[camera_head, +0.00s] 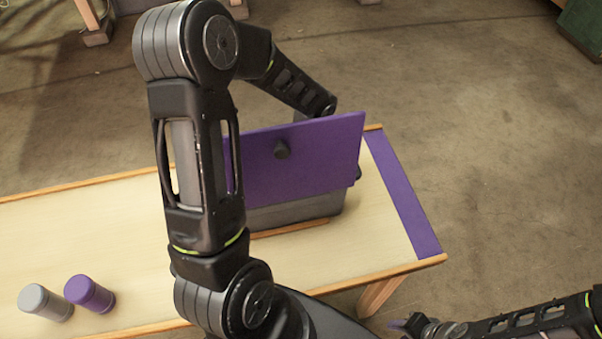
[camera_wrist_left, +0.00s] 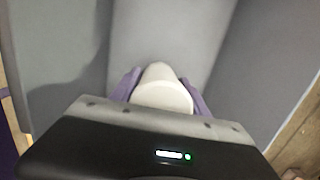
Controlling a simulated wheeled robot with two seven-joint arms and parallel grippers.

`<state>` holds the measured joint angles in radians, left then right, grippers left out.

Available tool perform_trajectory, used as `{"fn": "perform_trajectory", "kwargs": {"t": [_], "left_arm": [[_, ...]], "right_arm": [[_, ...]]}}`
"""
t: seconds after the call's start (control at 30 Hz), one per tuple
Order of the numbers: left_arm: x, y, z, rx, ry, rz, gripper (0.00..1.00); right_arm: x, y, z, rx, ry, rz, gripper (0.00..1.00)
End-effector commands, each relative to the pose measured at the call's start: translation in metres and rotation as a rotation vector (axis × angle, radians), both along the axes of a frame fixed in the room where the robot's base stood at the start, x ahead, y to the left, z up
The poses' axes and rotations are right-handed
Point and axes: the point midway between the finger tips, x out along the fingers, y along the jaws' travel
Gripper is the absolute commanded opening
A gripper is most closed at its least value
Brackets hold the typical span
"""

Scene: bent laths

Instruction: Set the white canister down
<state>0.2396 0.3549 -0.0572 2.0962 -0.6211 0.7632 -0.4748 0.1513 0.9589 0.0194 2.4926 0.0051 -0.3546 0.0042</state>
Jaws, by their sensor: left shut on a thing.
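The white canister (camera_wrist_left: 163,92) is held between the purple fingers of my left gripper (camera_wrist_left: 162,91) in the left wrist view. Grey walls and a grey floor surround it there, so it is inside or just over the grey box (camera_head: 295,211). I cannot tell whether its base touches the floor. In the head view, the box's raised purple panel (camera_head: 295,160) with a dark knob hides the canister and my left gripper. My right gripper (camera_head: 404,326) is off the table's near right side, small and partly visible.
A grey canister (camera_head: 45,303) and a purple canister (camera_head: 90,294) stand at the table's near left. The wooden table (camera_head: 120,225) has a purple strip (camera_head: 402,195) along its right end. Bare tabletop lies left of the box.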

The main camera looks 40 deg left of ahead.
Motion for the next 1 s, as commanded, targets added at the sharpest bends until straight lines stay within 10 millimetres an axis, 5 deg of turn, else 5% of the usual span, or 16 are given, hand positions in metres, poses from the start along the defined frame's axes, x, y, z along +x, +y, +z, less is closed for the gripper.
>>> {"fn": "perform_trajectory", "kwargs": {"t": [0.3, 0.33, 0.5, 0.6, 1.0], "left_arm": [[0.0004, 0.0001, -0.0037, 0.0, -0.001, 0.001, 0.01], [0.0003, 0.0001, -0.0036, 0.0, -0.001, 0.001, 0.54], [0.0003, 0.0002, -0.0025, 0.0, -0.001, 0.001, 0.68], [0.0003, 0.0002, -0.0024, 0.0, -0.001, 0.001, 0.75], [0.0013, 0.0001, 0.0055, 0.001, -0.003, 0.002, 0.75]], "right_arm": [[0.0002, 0.0002, -0.0039, 0.001, -0.001, 0.001, 0.36], [0.0003, 0.0001, -0.0036, 0.001, -0.001, 0.001, 0.36], [0.0003, 0.0001, -0.0025, 0.001, -0.001, 0.001, 0.36], [0.0003, 0.0001, -0.0024, 0.001, -0.001, 0.001, 0.36], [0.0, 0.0, -0.0004, 0.0, 0.0, 0.0, 0.36]]}}
